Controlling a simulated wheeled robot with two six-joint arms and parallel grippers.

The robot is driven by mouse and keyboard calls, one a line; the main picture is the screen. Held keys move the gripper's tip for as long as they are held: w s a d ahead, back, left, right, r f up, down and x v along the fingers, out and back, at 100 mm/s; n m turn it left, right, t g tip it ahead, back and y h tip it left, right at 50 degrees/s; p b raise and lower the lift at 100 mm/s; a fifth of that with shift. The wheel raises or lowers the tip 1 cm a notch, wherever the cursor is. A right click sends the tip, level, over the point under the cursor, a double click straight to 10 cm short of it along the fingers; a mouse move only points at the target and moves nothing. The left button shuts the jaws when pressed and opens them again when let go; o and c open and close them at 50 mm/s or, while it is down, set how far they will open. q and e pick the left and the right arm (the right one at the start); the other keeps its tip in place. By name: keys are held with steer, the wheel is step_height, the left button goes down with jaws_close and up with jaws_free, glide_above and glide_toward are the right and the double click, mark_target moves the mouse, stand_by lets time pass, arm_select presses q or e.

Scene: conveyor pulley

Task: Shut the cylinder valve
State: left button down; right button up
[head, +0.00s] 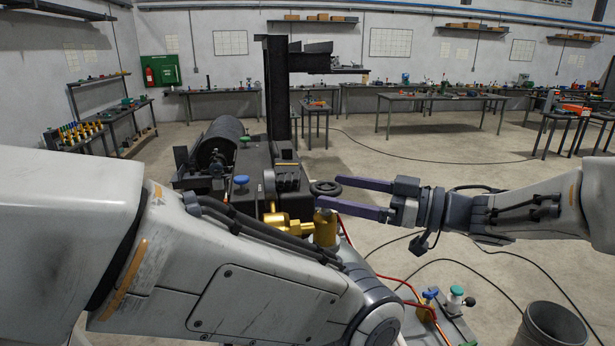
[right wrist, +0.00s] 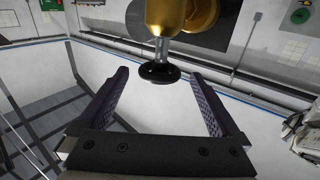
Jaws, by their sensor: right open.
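The cylinder valve has a black round handwheel (head: 322,187) above a brass body (head: 325,228) near the middle of the head view. In the right wrist view the black handwheel (right wrist: 160,74) sits on a shiny stem below the brass body (right wrist: 178,14), in the gap between the fingertips. My right gripper (head: 328,191) reaches in from the right, its purple fingers apart, the tips at the handwheel. Whether a finger touches the wheel cannot be told. The right gripper (right wrist: 158,77) is open and holds nothing. My left arm crosses the foreground; its gripper is hidden.
A dark machine with a roller (head: 217,148) and a tall column (head: 278,90) stands behind the valve. A blue knob (head: 241,180) is to the left. A grey bin (head: 552,325) stands at lower right. Cables lie on the floor. Workbenches (head: 445,97) line the back.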

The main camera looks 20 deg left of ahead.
mark_target(312, 182)
steer(key=a+p, duration=0.2)
steer(key=a, duration=0.4)
steer(key=shift+r, duration=0.1)
steer(key=shift+a, duration=0.45)
steer(key=c, duration=1.4)
